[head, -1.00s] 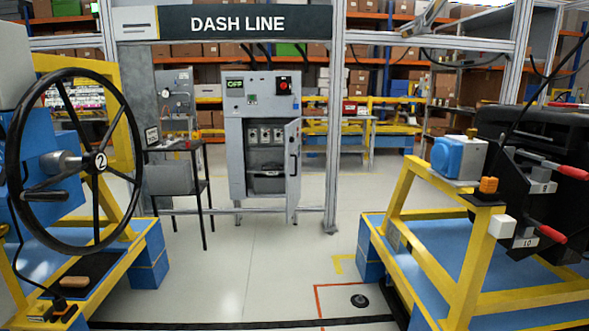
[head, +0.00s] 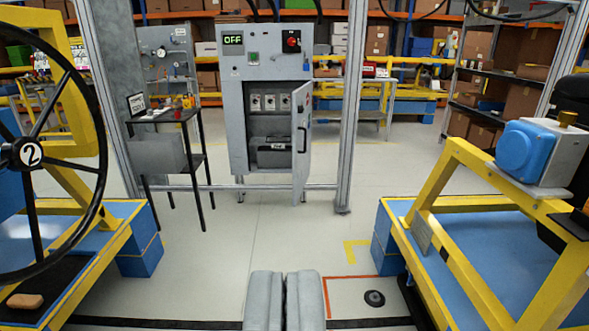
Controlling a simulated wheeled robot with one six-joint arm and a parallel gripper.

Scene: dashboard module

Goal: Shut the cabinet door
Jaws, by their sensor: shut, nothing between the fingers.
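The grey cabinet (head: 237,95) stands on legs straight ahead, across the floor, with an "OFF" display, a green button and a red switch on its upper panel. Its door (head: 302,145) is hinged on the right side and stands open toward me, showing its dark handle. Inside, a row of breakers and a dark bin on a lower shelf show. My gripper (head: 286,285) is at the bottom centre of the view. Its two grey fingers are together, with nothing between them. It is far from the door and touches nothing.
A black table (head: 165,118) with small items stands left of the cabinet. A metal frame post (head: 352,110) stands right of it. Yellow-and-blue stands flank me, with a steering wheel (head: 30,153) at left. A low bar crosses before the cabinet. The middle floor is clear.

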